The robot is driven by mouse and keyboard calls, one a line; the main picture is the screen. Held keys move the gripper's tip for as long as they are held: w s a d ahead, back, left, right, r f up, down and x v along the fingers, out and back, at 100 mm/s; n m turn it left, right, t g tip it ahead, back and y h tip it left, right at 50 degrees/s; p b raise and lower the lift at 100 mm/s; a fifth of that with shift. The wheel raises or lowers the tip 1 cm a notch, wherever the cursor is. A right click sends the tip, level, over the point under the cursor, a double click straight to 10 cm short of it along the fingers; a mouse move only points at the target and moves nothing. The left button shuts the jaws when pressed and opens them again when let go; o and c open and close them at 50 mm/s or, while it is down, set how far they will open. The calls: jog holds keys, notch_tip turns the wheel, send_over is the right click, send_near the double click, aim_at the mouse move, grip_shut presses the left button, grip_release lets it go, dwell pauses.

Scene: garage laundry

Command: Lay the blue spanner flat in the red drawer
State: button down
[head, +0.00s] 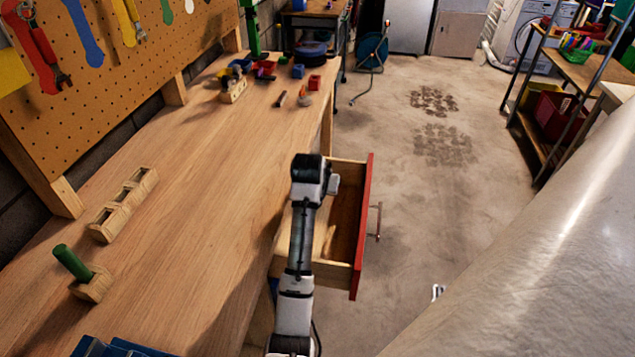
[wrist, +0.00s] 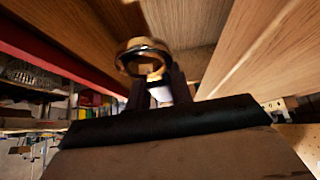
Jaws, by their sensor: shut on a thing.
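The red drawer (head: 363,228) is pulled out from the bench, with a red front, a metal handle and bare wooden insides. My arm reaches down over it in the head view and hides part of its inside. In the wrist view my gripper (wrist: 162,84) is shut on a ring-ended metal tool (wrist: 128,60), which I take for the spanner; its ring looks dark and golden, and no blue shows on it. Wooden walls surround it, and a red edge of the drawer (wrist: 45,52) runs along the left. Whether the tool touches the drawer floor I cannot tell.
The wooden bench top (head: 190,190) carries a slotted block (head: 125,205), a block with a green handle (head: 75,262) and several small items at the far end. A pegboard (head: 130,75) holds a red tool and coloured tool shapes. Open floor (head: 425,180) lies right of the drawer.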

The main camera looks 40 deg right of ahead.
jog(key=shift+f+b, duration=2.1)
jog(key=shift+f, duration=5.1)
jog(key=c, duration=1.2)
grip_release()
jog(key=shift+o, duration=0.2)
jog(key=shift+a, duration=0.1)
jog(key=b+v, duration=0.1)
jog(key=v, duration=0.5)
jog(key=shift+r+b, duration=0.2)
jog(key=shift+b, duration=0.1)
jog(key=v, duration=0.7)
jog(key=shift+s+r+b, duration=0.15)
jog(key=shift+s+b, duration=0.05)
jog(key=shift+b, duration=0.15)
